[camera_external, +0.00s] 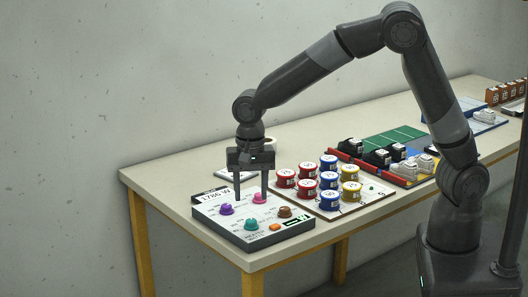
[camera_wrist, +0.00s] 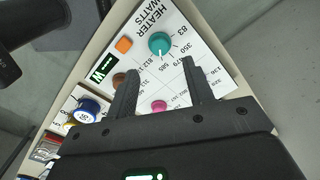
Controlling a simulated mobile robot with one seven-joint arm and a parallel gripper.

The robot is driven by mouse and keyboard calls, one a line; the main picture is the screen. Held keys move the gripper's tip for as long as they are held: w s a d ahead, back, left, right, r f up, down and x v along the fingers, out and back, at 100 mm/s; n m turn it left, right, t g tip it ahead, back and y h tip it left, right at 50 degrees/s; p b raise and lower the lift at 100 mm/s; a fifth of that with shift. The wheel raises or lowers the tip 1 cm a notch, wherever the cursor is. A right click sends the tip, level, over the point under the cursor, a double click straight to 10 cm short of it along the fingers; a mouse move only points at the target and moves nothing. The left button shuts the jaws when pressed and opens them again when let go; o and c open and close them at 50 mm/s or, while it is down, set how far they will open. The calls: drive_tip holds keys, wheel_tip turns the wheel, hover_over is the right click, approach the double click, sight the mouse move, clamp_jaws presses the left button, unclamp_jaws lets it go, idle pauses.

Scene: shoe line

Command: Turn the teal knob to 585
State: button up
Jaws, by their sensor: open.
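The teal knob (camera_external: 251,224) stands on the front part of a white control panel (camera_external: 208,221). In the wrist view the teal knob (camera_wrist: 160,43) lies just beyond and between the fingertips, under the words HEATER WATTS. A small light mark shows on its lower side, and printed numbers, including 83 and 350, surround it. I cannot read the setting for certain.
Close by on the panel are a pink knob (camera_external: 259,198), a purple knob (camera_external: 226,209), a brown knob (camera_external: 285,212) and an orange button (camera_external: 274,227). Several red, blue and yellow tins (camera_external: 329,201) stand right of the panel. The table's front edge is close.

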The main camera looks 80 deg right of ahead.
wheel_tip(320, 180, up, 4)
drive_tip(key=shift+r, duration=0.1)
idle(0.5)
